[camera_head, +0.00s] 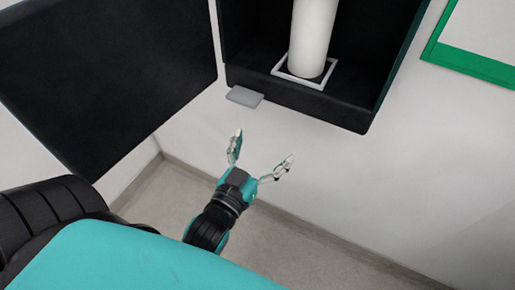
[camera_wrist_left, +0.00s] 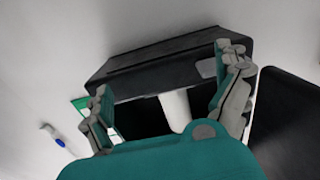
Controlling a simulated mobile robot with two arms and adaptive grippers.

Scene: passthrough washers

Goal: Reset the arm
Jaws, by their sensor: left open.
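My left gripper (camera_head: 263,147) is open and empty. It is in front of the white wall, below a black open box (camera_head: 290,92). In the left wrist view its two fingers (camera_wrist_left: 161,70) are spread apart, with the box (camera_wrist_left: 165,62) beyond them. A white cylinder (camera_head: 312,38) stands upright inside the box, within a pale square frame (camera_head: 288,77) on the box floor. The cylinder also shows between the fingers in the left wrist view (camera_wrist_left: 175,108), apart from them. My right gripper is in neither view.
A black door (camera_head: 115,75) stands open at the left of the box. A small grey tab (camera_head: 244,96) juts out at the box's lower front edge. A green-edged panel (camera_head: 470,63) is on the wall at right. Grey floor (camera_head: 165,190) lies below, clear where visible.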

